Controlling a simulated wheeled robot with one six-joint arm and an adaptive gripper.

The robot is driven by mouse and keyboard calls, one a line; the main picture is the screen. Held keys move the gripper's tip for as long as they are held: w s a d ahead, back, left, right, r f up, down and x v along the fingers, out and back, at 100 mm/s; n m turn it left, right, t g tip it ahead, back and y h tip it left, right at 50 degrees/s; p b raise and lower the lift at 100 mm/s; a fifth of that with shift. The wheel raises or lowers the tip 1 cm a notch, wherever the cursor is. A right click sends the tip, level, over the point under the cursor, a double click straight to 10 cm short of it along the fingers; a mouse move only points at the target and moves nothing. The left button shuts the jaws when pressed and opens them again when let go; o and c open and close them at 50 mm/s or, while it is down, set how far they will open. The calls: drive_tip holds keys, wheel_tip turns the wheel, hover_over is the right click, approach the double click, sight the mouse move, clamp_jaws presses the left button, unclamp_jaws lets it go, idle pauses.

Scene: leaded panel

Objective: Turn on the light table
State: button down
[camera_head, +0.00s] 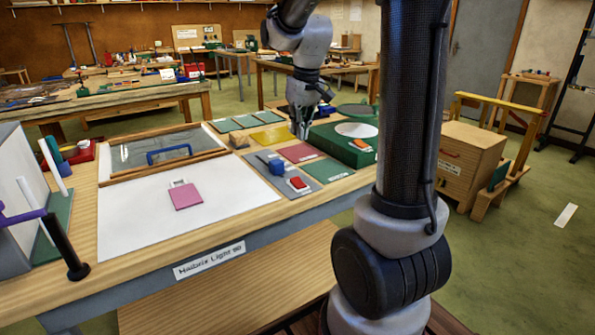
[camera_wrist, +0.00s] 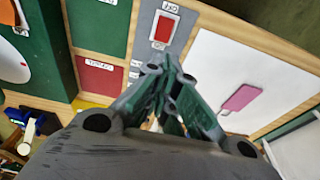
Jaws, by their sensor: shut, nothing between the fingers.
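The light table's white panel (camera_head: 135,225) lies flat on the wooden bench, with a pink piece (camera_head: 186,196) on it. I cannot tell whether it is lit. To its right is a grey plate (camera_head: 262,157) with a blue knob (camera_head: 277,167) and a red switch (camera_head: 298,184) in a white frame. The switch also shows in the wrist view (camera_wrist: 165,28), just beyond my fingertips in the picture. My gripper (camera_head: 302,134) is shut and empty, above the bench behind the grey plate. In the wrist view its fingertips (camera_wrist: 164,72) appear apart from the switch.
A wood-framed glass pane (camera_head: 158,150) with a blue handle lies behind the white panel. Colored sheets, including a red one (camera_head: 299,152), lie near my gripper.

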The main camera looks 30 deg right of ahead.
sight(296, 179)
drive_tip(key=w+f, duration=0.1)
drive_tip(key=f, duration=0.8)
drive_tip(key=w+f, duration=0.1)
drive_tip(key=f, duration=0.3)
drive_tip(key=shift+w+a+f, duration=0.1)
drive_tip(key=shift+w+f, duration=0.25)
drive_tip(key=shift+f, duration=0.05)
drive_tip(key=shift+w+f+g, duration=0.25)
drive_tip(key=shift+f+g, duration=0.25)
drive_tip(key=shift+s, duration=0.15)
drive_tip(key=shift+s+r, duration=0.45)
drive_tip(key=shift+s, duration=0.25)
